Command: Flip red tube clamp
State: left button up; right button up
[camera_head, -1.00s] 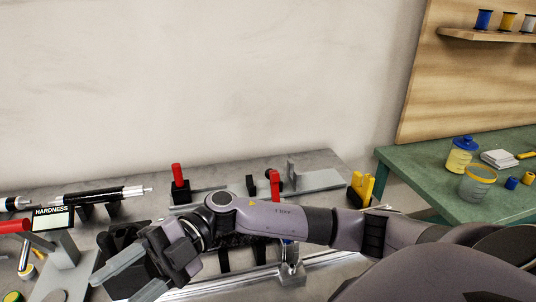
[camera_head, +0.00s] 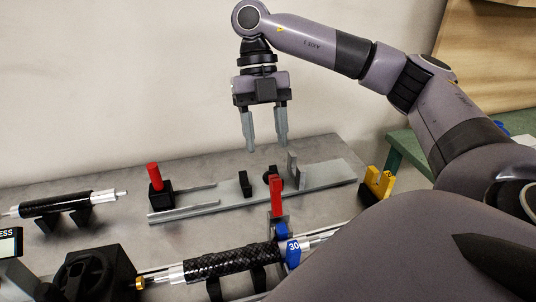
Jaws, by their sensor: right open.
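My right gripper (camera_head: 265,142) points down with its two fingers apart and nothing between them. It hangs above the back of the metal rail fixture (camera_head: 220,203). A red upright lever (camera_head: 276,197) stands in front of the rail, just behind the blue collar of a black woven tube (camera_head: 232,262). A red cylindrical handle (camera_head: 154,176) stands on a black block at the rail's left end. I cannot tell for sure which red part is the tube clamp. Neither is touched by the gripper. My left gripper is not in view.
A second black tube (camera_head: 68,204) rests on black supports at the left. A black box with a round fitting (camera_head: 97,277) sits front left. A yellow holder (camera_head: 378,181) stands at the bench's right end. A green table (camera_head: 408,150) is beyond. My arm covers the lower right.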

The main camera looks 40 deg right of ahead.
aim_at(269, 172)
jog(key=b+x, duration=0.2)
jog(key=x, duration=0.3)
jog(key=shift+a, duration=0.1)
jog(key=shift+s+a+f+b, duration=0.1)
jog(key=shift+s+f+b, duration=0.25)
jog(key=shift+f, duration=0.2)
jog(key=shift+w, duration=0.1)
jog(key=shift+c, duration=0.3)
grip_shut()
